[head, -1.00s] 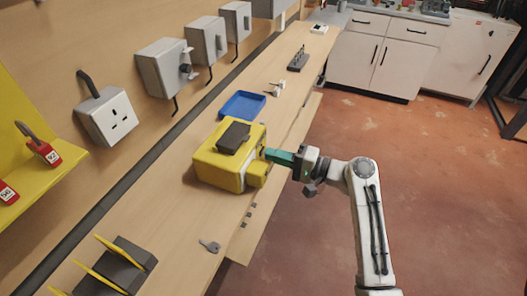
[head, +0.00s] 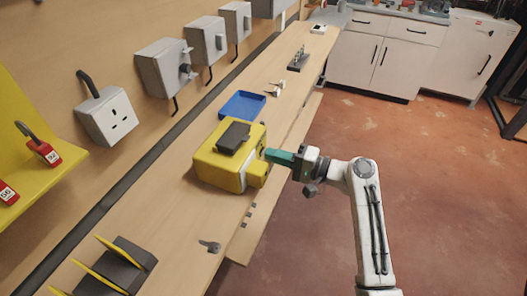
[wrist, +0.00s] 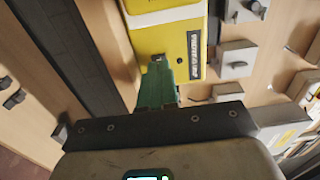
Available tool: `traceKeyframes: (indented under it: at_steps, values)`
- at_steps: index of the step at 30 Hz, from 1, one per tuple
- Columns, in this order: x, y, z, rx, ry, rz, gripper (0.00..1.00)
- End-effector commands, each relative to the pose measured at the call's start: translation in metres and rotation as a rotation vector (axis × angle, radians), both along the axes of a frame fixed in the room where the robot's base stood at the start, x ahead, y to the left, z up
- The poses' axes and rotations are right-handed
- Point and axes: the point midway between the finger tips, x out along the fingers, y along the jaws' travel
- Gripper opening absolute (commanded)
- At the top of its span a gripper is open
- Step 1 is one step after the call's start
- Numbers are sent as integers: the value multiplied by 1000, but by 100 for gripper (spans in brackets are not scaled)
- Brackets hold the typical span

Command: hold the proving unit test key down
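The proving unit is a yellow box (head: 222,178) on the wooden bench, with a dark block on its top and a smaller yellow block (head: 257,173) at its right side. In the wrist view the yellow casing (wrist: 172,45) carries a black label with lettering. My gripper (head: 267,154) has teal fingers, which look shut together with nothing between them. Their tips reach the unit's right side. In the wrist view the fingertips (wrist: 157,66) meet a small dark part on the unit's face, probably the test key. The fingers mostly cover it, so I cannot tell how far it is pressed.
A blue tray (head: 242,105) lies behind the unit. A small key (head: 210,246) and a dark rack with yellow pieces (head: 117,267) are nearer. A socket (head: 108,116) and grey boxes (head: 163,68) are on the wall at left. The floor at right is clear.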

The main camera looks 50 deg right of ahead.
Motion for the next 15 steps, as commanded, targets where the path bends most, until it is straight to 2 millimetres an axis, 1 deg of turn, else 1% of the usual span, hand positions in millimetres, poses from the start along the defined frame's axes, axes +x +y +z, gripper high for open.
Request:
traceKeyframes:
  at_steps: [15]
  values:
    - [4, 1, 0, 0, 0, 0, 0]
